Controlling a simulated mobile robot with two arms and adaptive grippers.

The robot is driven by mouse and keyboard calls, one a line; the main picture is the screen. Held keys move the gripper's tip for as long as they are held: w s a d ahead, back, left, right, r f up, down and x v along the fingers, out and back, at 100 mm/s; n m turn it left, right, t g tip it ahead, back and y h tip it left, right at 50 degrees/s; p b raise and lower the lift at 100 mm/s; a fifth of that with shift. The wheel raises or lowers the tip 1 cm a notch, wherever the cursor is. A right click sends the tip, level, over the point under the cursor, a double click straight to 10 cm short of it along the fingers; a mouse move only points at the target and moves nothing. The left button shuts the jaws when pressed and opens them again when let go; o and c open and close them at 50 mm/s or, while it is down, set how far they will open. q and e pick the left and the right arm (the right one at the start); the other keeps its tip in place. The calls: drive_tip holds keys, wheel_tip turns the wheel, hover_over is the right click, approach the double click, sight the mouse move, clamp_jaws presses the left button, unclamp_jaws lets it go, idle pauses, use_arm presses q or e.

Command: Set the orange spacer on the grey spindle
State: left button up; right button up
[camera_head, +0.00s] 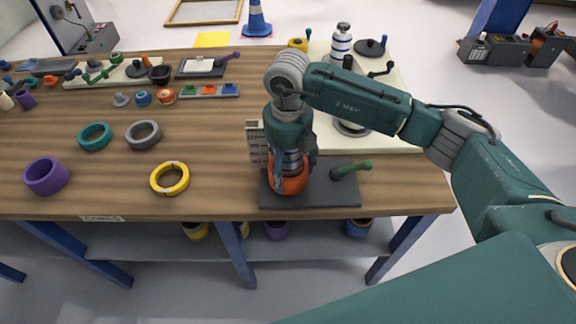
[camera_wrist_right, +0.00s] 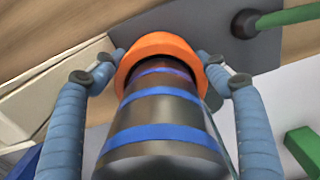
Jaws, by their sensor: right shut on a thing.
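The orange spacer (camera_head: 287,184) is a ring; in the right wrist view (camera_wrist_right: 160,43) it goes around the grey spindle (camera_wrist_right: 155,128), which has blue bands. The spindle also shows in the head view (camera_head: 291,160), rising through the ring between my fingers. The ring is low on it, close to the dark base plate (camera_head: 325,197); I cannot tell whether it touches the plate. My right gripper (camera_head: 288,178) points down over the spindle, with its fingertips (camera_wrist_right: 160,56) shut on opposite sides of the spacer. The spindle's foot is hidden. My left gripper is out of view.
A green-handled post (camera_head: 352,168) stands right of the spindle. A pale scale (camera_head: 255,145) stands behind it on the left. Yellow (camera_head: 170,190), grey (camera_head: 143,134), teal (camera_head: 95,135) and purple (camera_head: 47,177) rings lie leftward. The wood between is clear.

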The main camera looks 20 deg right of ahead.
drive_tip(key=shift+f, duration=0.2)
drive_tip(key=o, duration=1.4)
drive_tip(key=shift+s+f, duration=0.1)
drive_tip(key=r, duration=1.2)
drive_tip(key=shift+w, duration=0.2)
drive_tip(key=shift+s+r, duration=0.15)
drive_tip(key=shift+r, duration=0.1)
